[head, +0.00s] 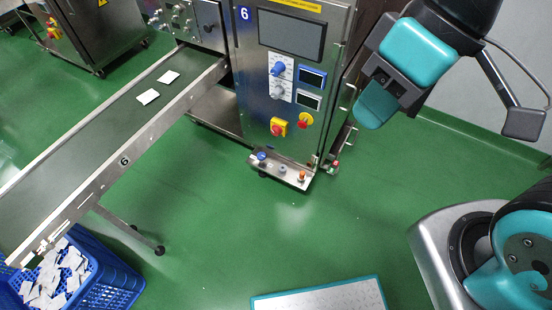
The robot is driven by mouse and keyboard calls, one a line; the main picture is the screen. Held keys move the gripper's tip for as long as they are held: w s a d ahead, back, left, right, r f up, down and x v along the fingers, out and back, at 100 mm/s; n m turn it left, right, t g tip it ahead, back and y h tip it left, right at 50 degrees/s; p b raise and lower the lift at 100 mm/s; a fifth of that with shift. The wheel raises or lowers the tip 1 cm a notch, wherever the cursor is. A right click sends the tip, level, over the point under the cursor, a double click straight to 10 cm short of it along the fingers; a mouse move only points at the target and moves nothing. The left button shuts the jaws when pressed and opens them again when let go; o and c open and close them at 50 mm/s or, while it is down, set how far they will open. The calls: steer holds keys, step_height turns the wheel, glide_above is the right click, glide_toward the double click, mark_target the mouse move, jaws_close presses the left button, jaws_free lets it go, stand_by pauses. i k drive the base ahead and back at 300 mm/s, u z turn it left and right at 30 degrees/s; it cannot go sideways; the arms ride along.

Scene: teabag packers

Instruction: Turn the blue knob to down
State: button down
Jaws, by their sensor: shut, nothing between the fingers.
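The blue knob (277,69) sits on a white plate on the front of the steel machine (240,70), below the dark screen. It is small, and I cannot tell exactly which way its pointer faces. A grey knob (277,92) is directly below it. My gripper (372,108) is at the upper right, in front of and to the right of the machine panel. It is shut and empty, apart from the knob.
Two small displays (312,78) are right of the knobs. Red buttons on yellow bases (278,128) lie below. A low ledge (282,168) has small coloured controls. A conveyor (110,125) carries two white packets leftward of the machine. A blue crate (110,275) holds packets. Green floor is open.

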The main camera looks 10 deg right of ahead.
mark_target(261, 156)
steer(key=u, duration=2.65)
steer(key=i, duration=1.6)
steer(key=z, duration=3.3)
steer(key=i, duration=0.5)
steer(key=z, duration=0.05)
